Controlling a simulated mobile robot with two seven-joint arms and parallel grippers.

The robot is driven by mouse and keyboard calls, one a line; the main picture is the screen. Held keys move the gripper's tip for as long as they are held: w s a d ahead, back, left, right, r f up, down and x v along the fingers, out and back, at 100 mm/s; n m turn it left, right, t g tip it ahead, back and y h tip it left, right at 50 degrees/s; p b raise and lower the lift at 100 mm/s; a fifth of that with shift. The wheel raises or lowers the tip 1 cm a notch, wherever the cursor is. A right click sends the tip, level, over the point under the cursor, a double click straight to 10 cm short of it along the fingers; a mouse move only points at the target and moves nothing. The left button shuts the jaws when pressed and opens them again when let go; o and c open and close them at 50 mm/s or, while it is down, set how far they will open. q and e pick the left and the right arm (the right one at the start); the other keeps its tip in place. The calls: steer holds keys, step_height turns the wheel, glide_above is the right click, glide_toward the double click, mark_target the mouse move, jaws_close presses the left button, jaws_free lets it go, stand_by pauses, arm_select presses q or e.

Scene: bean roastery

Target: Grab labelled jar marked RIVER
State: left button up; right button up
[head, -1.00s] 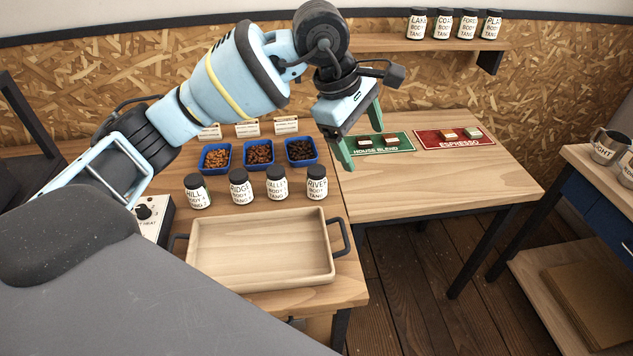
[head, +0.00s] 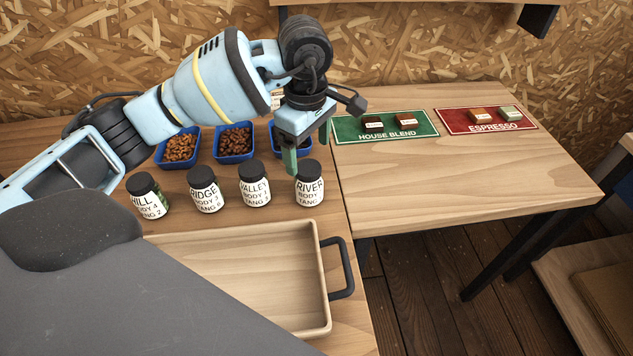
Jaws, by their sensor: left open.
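The jar marked RIVER (head: 309,186) stands upright on the wooden table, a white-labelled jar with a black lid. It is the rightmost of a row with the VALLEY jar (head: 254,187), the RIDGE jar (head: 206,192) and the HILL jar (head: 148,198). My left gripper (head: 305,158) is open and points down just above and behind the RIVER jar. One green finger shows left of the jar's lid; the other is partly seen to the upper right. I cannot tell whether a finger touches the jar. My right gripper is not in view.
A wooden tray (head: 322,290) with dark handles lies in front of the jars. Blue bins of beans (head: 234,156) stand behind them. A green HOUSE BLEND mat (head: 345,128) and a red ESPRESSO mat (head: 450,122) hold small blocks on the right table, whose front is clear.

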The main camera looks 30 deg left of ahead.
mark_target(309, 168)
arm_select(q)
steer(key=shift+s+d+f, duration=0.1)
steer(key=shift+s+f, duration=0.05)
steer(key=shift+f, duration=0.3)
steer(key=shift+s+d+f, duration=0.1)
steer(key=shift+s+f, duration=0.05)
steer(key=shift+f, duration=0.25)
steer(key=shift+w+a+f+b, duration=0.1)
steer(key=shift+w+f+b, duration=0.05)
steer(key=shift+f+b, duration=0.15)
steer(key=shift+w+a, duration=0.15)
steer(key=shift+w, duration=0.05)
step_height(309, 168, down, 2)
steer(key=shift+s, duration=0.15)
steer(key=shift+f, duration=2.85)
steer(key=shift+c, duration=0.3)
steer(key=c, duration=1.1)
